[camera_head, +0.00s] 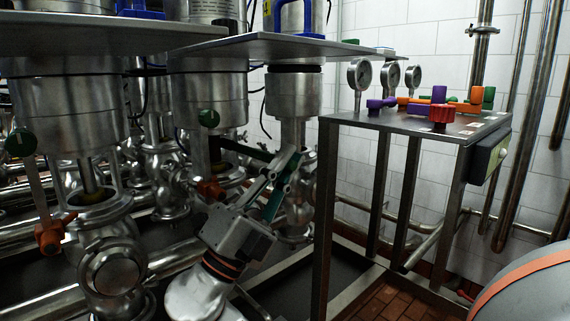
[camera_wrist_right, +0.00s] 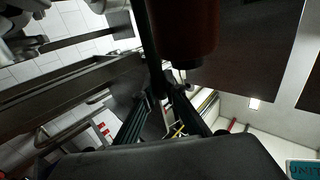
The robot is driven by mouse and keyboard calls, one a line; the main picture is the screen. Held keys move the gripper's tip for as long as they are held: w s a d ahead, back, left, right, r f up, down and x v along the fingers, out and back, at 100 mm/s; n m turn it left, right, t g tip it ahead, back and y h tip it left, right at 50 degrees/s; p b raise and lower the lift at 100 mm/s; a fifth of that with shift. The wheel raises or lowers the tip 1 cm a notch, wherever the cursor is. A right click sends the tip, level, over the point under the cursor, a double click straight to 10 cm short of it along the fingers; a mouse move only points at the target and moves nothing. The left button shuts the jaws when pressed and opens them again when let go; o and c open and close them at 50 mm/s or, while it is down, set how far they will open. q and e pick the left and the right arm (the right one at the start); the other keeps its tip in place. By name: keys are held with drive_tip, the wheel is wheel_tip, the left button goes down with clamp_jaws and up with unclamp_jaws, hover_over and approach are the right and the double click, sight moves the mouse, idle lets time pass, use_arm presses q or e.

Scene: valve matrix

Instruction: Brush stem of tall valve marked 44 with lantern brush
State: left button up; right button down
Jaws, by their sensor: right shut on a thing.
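Several tall steel valves stand at left and centre; the middle one (camera_head: 208,95) and the one right of it (camera_head: 293,95) are near my right gripper. I cannot read the number 44 on any of them. My right gripper (camera_head: 284,168), with green fingers, is shut on a thin dark bar, which seems to be the lantern brush (camera_head: 245,149). The bar reaches left towards the open part below the middle valve's body. Whether it touches the stem I cannot tell. In the wrist view the fingers (camera_wrist_right: 165,92) close on a dark piece, near a dark red-brown cylinder. My left gripper is out of view.
A metal table (camera_head: 425,125) with gauges and coloured knobs stands at right. Flat plates (camera_head: 270,47) hang over the valves. Orange fittings (camera_head: 48,238) stick out near the lower housings. Pipes (camera_head: 180,258) run low between the valves.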

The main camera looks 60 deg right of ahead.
drive_tip(key=shift+w+d+r, duration=0.15)
drive_tip(key=shift+w, duration=0.6)
drive_tip(key=shift+s, duration=0.2)
drive_tip(key=shift+s+a+f, duration=0.2)
drive_tip(key=shift+s, duration=0.4)
drive_tip(key=shift+w, duration=0.1)
drive_tip(key=shift+w+d+f, duration=0.2)
drive_tip(key=shift+w, duration=0.5)
drive_tip(key=shift+s, duration=0.15)
